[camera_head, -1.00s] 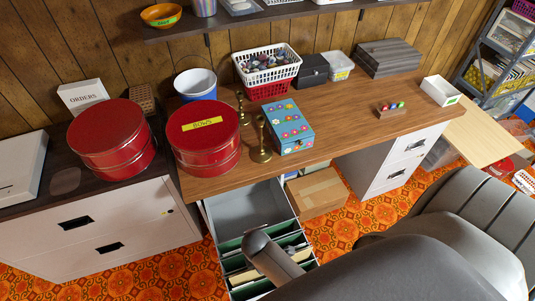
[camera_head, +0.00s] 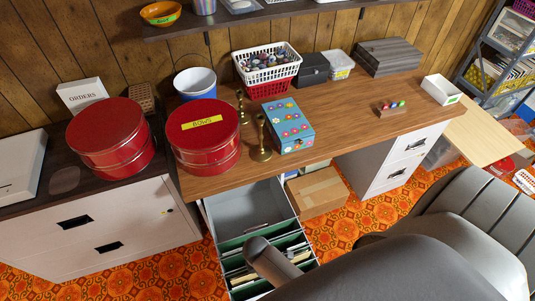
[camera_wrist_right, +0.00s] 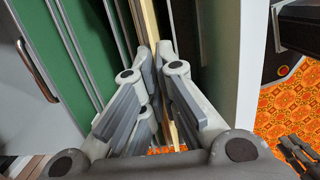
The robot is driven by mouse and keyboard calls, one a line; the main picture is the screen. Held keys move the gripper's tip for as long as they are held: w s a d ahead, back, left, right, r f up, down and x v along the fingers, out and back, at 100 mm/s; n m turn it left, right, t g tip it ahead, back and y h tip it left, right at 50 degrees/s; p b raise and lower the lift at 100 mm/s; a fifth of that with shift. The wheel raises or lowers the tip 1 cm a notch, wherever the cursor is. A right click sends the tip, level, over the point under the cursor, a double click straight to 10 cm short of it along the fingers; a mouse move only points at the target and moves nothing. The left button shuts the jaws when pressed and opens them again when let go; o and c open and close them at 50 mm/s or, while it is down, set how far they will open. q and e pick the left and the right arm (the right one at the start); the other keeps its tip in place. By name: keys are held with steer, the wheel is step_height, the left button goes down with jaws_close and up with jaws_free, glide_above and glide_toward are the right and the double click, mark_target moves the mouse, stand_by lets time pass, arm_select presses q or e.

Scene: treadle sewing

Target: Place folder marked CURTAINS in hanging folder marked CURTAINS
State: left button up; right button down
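The open drawer (camera_head: 250,207) holds several green hanging folders (camera_head: 232,243); I cannot read any label on them. A thin cream folder (camera_wrist_right: 150,22) stands among the green folders (camera_wrist_right: 88,50) in the right wrist view, seen edge-on. My right gripper (camera_wrist_right: 158,68) is down in the drawer with its fingertips close together on both sides of the cream folder, apparently pinching it. Its marking does not show. In the head view my grey arm covers the right gripper and part of the folders.
A cardboard box (camera_head: 318,190) stands right of the drawer.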

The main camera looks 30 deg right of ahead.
steer(key=c, duration=1.6)
jaws_free()
steer(key=shift+f, duration=0.1)
steer(key=shift+c, duration=0.2)
step_height(320, 180, up, 13)
steer(key=a, duration=0.1)
steer(key=shift+a+p, duration=0.35)
steer(key=shift+p, duration=0.05)
